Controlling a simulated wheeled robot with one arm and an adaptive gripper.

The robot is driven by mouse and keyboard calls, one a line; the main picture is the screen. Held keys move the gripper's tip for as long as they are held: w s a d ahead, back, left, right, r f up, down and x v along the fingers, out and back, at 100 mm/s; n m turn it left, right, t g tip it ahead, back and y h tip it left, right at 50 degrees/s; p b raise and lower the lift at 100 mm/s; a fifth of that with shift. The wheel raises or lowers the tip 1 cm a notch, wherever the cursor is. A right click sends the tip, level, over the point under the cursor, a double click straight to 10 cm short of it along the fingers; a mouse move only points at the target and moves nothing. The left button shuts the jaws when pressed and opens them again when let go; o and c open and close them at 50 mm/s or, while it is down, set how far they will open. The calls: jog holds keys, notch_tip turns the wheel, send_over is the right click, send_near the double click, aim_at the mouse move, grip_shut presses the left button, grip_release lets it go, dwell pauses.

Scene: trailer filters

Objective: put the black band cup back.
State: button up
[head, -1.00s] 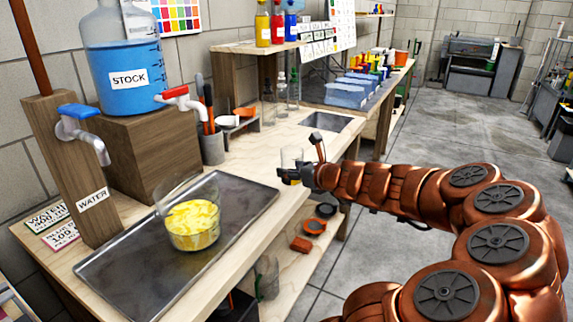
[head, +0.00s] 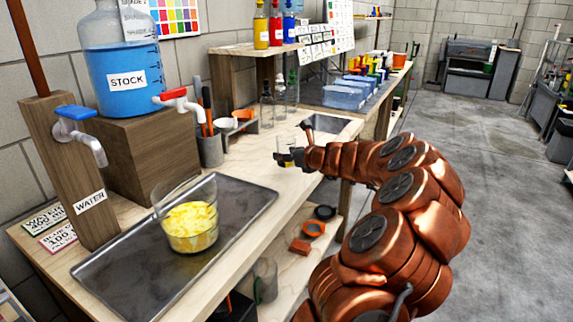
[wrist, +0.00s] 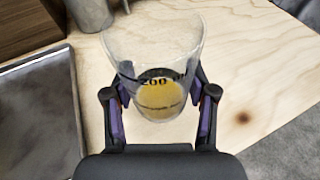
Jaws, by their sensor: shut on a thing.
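My gripper (head: 290,157) is shut on a clear cup (head: 287,142) and holds it above the light wooden bench, short of the sink. In the wrist view my gripper (wrist: 160,105) has a finger on each side of the cup (wrist: 150,60). The cup has black "200 ml" lettering, a dark patch behind it and yellow at its bottom. I cannot tell whether the dark patch is a band. A larger glass beaker (head: 190,222) with yellow pieces stands on the metal tray (head: 115,265).
The sink (head: 333,123) lies beyond my gripper. Bare bench lies between tray and sink.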

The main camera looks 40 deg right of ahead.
aim_at(292, 164)
jog(key=shift+w, duration=0.2)
jog(key=shift+d+f+b, duration=0.1)
jog(key=shift+f+b, duration=0.5)
jog(key=shift+f, duration=1.25)
jog(key=shift+f, duration=0.1)
jog(key=o, duration=1.3)
jog(key=shift+s+r, duration=0.3)
jog(key=p+v, duration=0.1)
jog(key=v, duration=1)
jog(key=shift+s+p, duration=0.15)
jog(key=shift+p, duration=0.2)
